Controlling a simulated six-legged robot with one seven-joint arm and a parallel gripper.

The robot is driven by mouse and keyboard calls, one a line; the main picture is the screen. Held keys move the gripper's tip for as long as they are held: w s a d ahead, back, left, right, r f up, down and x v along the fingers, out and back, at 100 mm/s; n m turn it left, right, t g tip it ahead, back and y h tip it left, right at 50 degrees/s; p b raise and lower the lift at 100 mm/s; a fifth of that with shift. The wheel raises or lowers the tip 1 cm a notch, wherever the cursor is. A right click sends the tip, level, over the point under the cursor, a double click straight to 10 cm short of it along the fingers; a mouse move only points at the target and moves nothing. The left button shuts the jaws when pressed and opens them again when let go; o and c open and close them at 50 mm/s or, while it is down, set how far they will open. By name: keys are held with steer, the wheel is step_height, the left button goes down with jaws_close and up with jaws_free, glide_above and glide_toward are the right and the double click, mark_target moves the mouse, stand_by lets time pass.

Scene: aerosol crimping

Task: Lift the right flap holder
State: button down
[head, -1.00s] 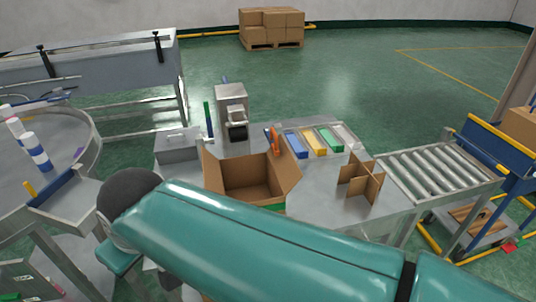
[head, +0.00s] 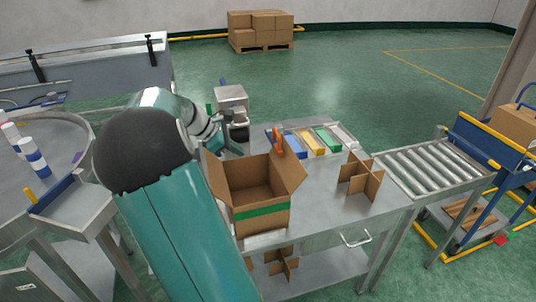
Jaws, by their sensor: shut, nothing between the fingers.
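An open cardboard box (head: 258,196) with a green band stands on the steel bench, its side flaps spread outward. An orange piece (head: 277,138), which looks like the right flap holder, stands upright at the box's back right edge beside a dark blue piece. I cannot tell whether it touches the flap. My gripper (head: 234,138) is behind the box's left flap, left of and apart from the orange piece. It is small and dark here, and appears shut and empty. No second flap holder is clearly visible.
Coloured trays (head: 313,140) lie behind the box, and a cardboard divider (head: 360,178) stands to its right. A roller conveyor (head: 432,168) adjoins the bench on the right. A grey machine (head: 232,100) stands behind my gripper. A round table (head: 40,150) is at the left.

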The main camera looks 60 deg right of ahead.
steer(key=n+g, duration=0.1)
steer(key=g, duration=0.1)
glide_toward(279, 158)
step_height(279, 158, up, 2)
steer(key=w+a, duration=0.1)
steer(key=a, duration=0.2)
steer(key=shift+h, duration=0.4)
steer(key=x, duration=0.9)
steer(key=shift+w+d+f, duration=0.15)
steer(key=shift+d+f, duration=0.05)
steer(key=shift+d, duration=0.15)
steer(key=shift+r, duration=0.15)
